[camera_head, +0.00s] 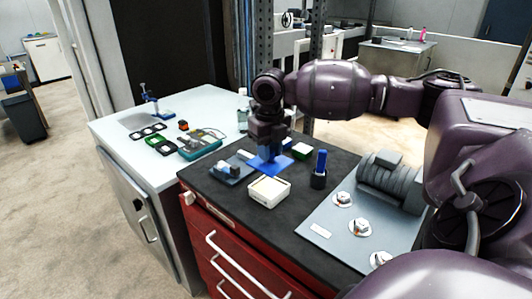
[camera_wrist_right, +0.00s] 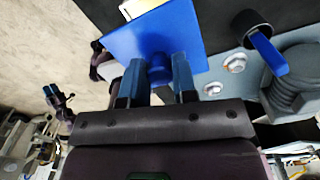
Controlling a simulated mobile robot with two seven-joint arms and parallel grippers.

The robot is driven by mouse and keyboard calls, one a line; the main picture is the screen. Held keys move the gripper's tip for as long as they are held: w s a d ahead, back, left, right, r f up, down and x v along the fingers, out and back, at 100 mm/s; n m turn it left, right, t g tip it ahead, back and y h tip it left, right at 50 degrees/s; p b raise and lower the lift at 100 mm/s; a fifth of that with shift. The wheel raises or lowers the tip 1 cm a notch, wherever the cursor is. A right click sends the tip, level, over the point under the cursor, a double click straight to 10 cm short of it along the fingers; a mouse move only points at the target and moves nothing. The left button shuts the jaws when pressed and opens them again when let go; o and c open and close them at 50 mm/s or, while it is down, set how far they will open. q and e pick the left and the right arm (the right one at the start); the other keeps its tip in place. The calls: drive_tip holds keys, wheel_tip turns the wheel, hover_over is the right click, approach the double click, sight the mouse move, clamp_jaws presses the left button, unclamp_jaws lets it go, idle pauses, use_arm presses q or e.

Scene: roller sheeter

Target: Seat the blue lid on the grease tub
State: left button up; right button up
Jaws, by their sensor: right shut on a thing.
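The blue lid (camera_head: 271,168) is a flat square plate with a small knob. My right gripper (camera_head: 269,153) is shut on the lid's knob, which shows between its fingers in the right wrist view (camera_wrist_right: 158,68). The grease tub (camera_head: 268,191) is a white square tub on the black cabinet top, just in front of the lid in the head view. The lid looks to be behind the tub and apart from it; its exact height is hard to tell. A pale edge (camera_wrist_right: 136,8) beyond the lid in the wrist view may be the tub.
A dark cup with a blue handle (camera_head: 318,178) stands right of the tub. A grey tray with small parts (camera_head: 226,177) lies to its left. A green and white box (camera_head: 301,150) stands behind. A grey plate (camera_head: 318,222) with bolts and a motor (camera_head: 392,180) fills the right.

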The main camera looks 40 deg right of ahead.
sight(269, 166)
drive_tip(key=shift+f+b, duration=0.45)
drive_tip(key=shift+f, duration=0.1)
wheel_tip(269, 166, down, 2)
drive_tip(key=shift+f+b, duration=0.2)
drive_tip(key=shift+b, duration=0.85)
drive_tip(key=shift+f, duration=0.7)
use_arm(q)
drive_tip(key=shift+w+d+f, duration=0.1)
drive_tip(key=shift+w+f, duration=0.15)
drive_tip(key=shift+f, duration=0.7)
use_arm(e)
drive_tip(key=shift+f, duration=0.15)
use_arm(q)
drive_tip(key=shift+s+f, duration=0.15)
drive_tip(key=shift+s, duration=0.1)
drive_tip(key=shift+w+r+p, duration=0.25)
drive_tip(key=shift+r+p, duration=0.2)
drive_tip(key=shift+r, duration=0.2)
drive_tip(key=shift+w+r+p, duration=0.25)
drive_tip(key=shift+r+p, duration=0.15)
drive_tip(key=shift+r, duration=0.2)
drive_tip(key=shift+r, duration=0.1)
use_arm(e)
drive_tip(key=shift+f, duration=0.65)
